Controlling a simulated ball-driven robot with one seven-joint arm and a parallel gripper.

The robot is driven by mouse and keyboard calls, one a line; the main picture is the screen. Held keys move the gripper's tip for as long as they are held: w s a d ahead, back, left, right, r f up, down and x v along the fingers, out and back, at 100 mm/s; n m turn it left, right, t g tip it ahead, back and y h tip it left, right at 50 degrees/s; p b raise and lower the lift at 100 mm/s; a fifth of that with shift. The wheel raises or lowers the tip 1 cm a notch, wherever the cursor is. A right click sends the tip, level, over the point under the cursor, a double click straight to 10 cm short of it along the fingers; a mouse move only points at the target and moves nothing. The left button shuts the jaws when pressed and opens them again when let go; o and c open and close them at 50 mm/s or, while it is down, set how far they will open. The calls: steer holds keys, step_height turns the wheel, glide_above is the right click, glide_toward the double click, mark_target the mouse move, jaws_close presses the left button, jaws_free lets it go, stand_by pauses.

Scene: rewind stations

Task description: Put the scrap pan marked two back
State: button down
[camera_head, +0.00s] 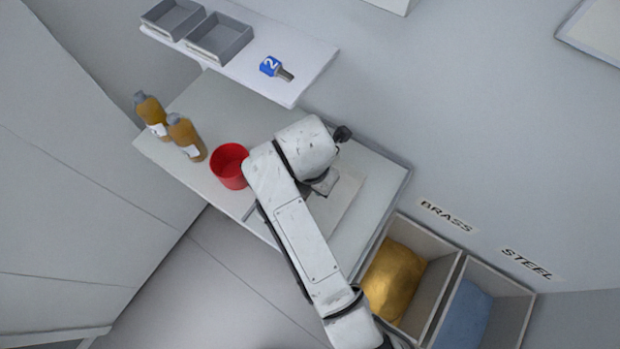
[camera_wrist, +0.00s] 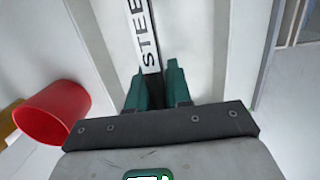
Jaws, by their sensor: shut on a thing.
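My gripper (camera_wrist: 156,85) has teal fingers shut on a narrow dark strip-like part with a white STEEL label (camera_wrist: 148,40). I cannot tell the whole shape of the held thing or whether it is a scrap pan; no number shows on it. In the head view my arm hides most of the gripper, which is over the worktable. Two grey open pans, one at the far end (camera_head: 175,17) and one beside it (camera_head: 220,38), sit on the white shelf. I see no number on either. A blue piece marked 2 (camera_head: 269,66), with a grey stub, lies on the same shelf.
A red cup (camera_head: 230,166) stands on the worktable (camera_head: 185,180), left of my arm; it also shows in the wrist view (camera_wrist: 52,112). Two amber bottles (camera_head: 150,113) (camera_head: 186,138) stand farther left. A BRASS bin (camera_head: 430,300) and a STEEL bin (camera_head: 515,315) stand lower right.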

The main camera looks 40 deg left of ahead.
steer(key=shift+r, duration=0.1)
steer(key=c, duration=1)
jaws_free()
steer(key=shift+c, duration=0.2)
steer(key=r+p, duration=0.1)
steer(key=r, duration=0.2)
steer(key=s+r+p, duration=0.1)
steer(key=r, duration=0.3)
steer(key=r+p, duration=0.1)
steer(key=r, duration=0.2)
steer(key=shift+s+r+p, duration=0.15)
steer(key=shift+r+p, duration=0.2)
steer(key=shift+p, duration=0.05)
steer(key=shift+s+r+p, duration=0.15)
steer(key=shift+r+p, duration=0.45)
steer(key=shift+p, duration=0.1)
